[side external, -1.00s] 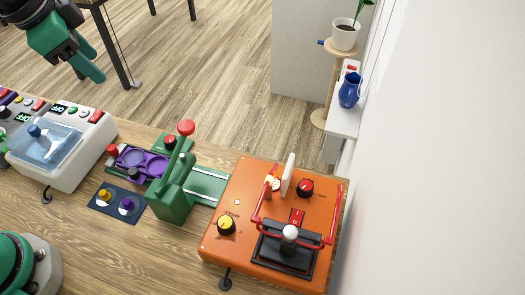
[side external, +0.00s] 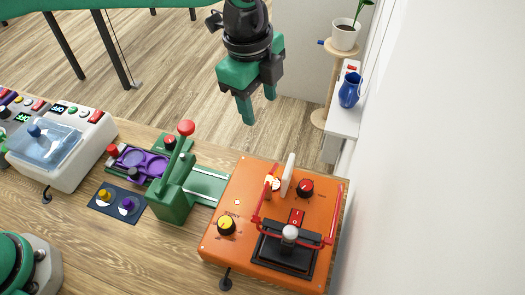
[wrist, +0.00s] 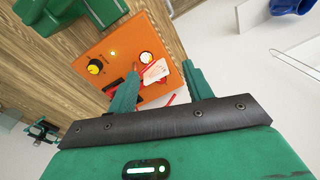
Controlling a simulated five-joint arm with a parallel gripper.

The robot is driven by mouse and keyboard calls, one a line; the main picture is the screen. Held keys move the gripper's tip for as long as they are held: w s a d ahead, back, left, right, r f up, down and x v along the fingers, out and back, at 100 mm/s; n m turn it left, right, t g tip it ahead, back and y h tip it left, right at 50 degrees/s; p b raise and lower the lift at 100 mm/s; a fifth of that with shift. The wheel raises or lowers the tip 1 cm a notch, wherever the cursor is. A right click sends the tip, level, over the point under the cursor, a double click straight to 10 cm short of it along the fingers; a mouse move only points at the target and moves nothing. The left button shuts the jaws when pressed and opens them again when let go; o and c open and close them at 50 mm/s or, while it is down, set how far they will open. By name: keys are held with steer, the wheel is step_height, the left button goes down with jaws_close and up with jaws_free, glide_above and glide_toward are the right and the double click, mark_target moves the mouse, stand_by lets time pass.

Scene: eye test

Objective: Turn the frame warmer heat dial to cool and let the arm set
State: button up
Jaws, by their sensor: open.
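The orange box (side external: 222,248), which appears to be the frame warmer, stands at the table's right end. A black dial with a yellow cap (side external: 226,225) is at its front left; it also shows in the wrist view (wrist: 96,66). A black dial with a red cap (side external: 305,188) is at its back right. I cannot read which is the heat dial or its setting. My gripper (side external: 259,110) is open and empty, high above the box's far side, apart from both dials. In the wrist view, my fingers (wrist: 161,72) hide part of the box.
A red handle frame (side external: 332,215) with a white knob (side external: 290,232) and an upright white paddle (side external: 289,174) rise from the box. A green lever press (side external: 172,196) stands left of it. The wall is close on the right. A lit indicator (side external: 237,202) is on the box.

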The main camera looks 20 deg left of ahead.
mark_target(306, 186)
steer(key=s+d+f+m, duration=0.1)
steer(key=d+f, duration=0.1)
steer(key=d, duration=0.1)
steer(key=s+d+f+m, duration=0.1)
steer(key=d+f+m, duration=0.1)
steer(key=d+f, duration=0.1)
steer(key=s+d+f+m, duration=0.2)
steer(key=d, duration=0.3)
steer(key=shift+f+g+y, duration=0.2)
steer(key=shift+g+y, duration=0.1)
steer(key=shift+g, duration=0.1)
steer(key=shift+f, duration=0.1)
steer(key=shift+w+f, duration=0.1)
steer(key=shift+f, duration=3.7)
steer(key=c, duration=1)
